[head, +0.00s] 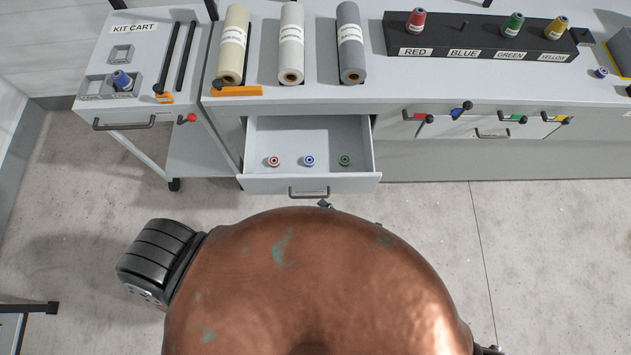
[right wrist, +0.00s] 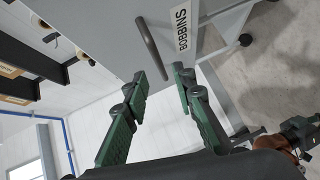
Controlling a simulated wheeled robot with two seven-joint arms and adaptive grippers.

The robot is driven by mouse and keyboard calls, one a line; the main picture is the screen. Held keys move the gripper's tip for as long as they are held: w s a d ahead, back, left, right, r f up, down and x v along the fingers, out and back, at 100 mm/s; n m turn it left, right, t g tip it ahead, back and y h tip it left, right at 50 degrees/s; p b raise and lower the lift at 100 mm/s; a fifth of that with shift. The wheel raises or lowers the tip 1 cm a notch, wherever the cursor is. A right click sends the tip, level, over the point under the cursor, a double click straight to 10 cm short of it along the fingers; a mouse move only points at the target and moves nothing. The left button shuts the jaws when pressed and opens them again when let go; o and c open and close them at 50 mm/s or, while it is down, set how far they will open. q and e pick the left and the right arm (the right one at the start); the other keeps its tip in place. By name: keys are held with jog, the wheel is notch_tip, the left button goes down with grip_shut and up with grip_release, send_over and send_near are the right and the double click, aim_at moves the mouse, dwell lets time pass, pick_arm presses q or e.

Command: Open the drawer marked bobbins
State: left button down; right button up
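The bobbins drawer (head: 262,184) stands pulled out from under the table in the head view, with a red, a blue and a green bobbin inside. Its label reads BOBBINS (right wrist: 182,30) in the right wrist view. The drawer's bar handle (head: 309,193) is on its front; the handle also shows in the right wrist view (right wrist: 150,47). My right gripper (right wrist: 160,80) is open, its fingers apart, close to one end of the handle. Only a dark tip of it (head: 325,204) shows in the head view, just in front of the drawer, mostly hidden by my body. My left gripper is out of view.
A kit cart (head: 134,29) stands left of the drawer. Three fabric rolls (head: 291,45) lie on the table above it. A black rack (head: 480,38) holds coloured spools at the right. Coloured levers (head: 461,108) line the table front. Bare floor (head: 425,205) lies before the table.

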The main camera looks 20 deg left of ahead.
jog(key=v, duration=0.5)
jog(key=shift+s, duration=0.1)
dwell(0.4)
jog(key=w+d+f+m+t+h, duration=0.2)
jog(key=w+d+f+m+h, duration=0.25)
jog(key=d+f, duration=0.45)
jog(key=w+d+f+m+t+h, duration=0.1)
jog(key=w+d+f+m+h, duration=0.25)
jog(key=d+f+m, duration=0.55)
jog(key=s+d+f+m+h, duration=0.2)
jog(key=d+f+h, duration=0.1)
jog(key=d+f, duration=0.55)
jog(key=s+d+f+m+g+h, duration=0.2)
jog(key=s+d+f+m, duration=0.25)
jog(key=s+f, duration=0.35)
jog(key=s+d+f+m+g+h, duration=0.25)
jog(key=s+d+f, duration=0.25)
jog(key=s+f, duration=0.3)
jog(key=s+d+f+m+g, duration=0.1)
jog(key=s+f+m+g, duration=0.1)
jog(key=s, duration=0.8)
jog(key=s+d+f+m+g, duration=0.1)
jog(key=s+m, duration=0.3)
jog(key=s, duration=0.6)
jog(key=shift+s+f+g, duration=0.3)
jog(key=shift+f+g, duration=0.15)
jog(key=shift+f, duration=0.45)
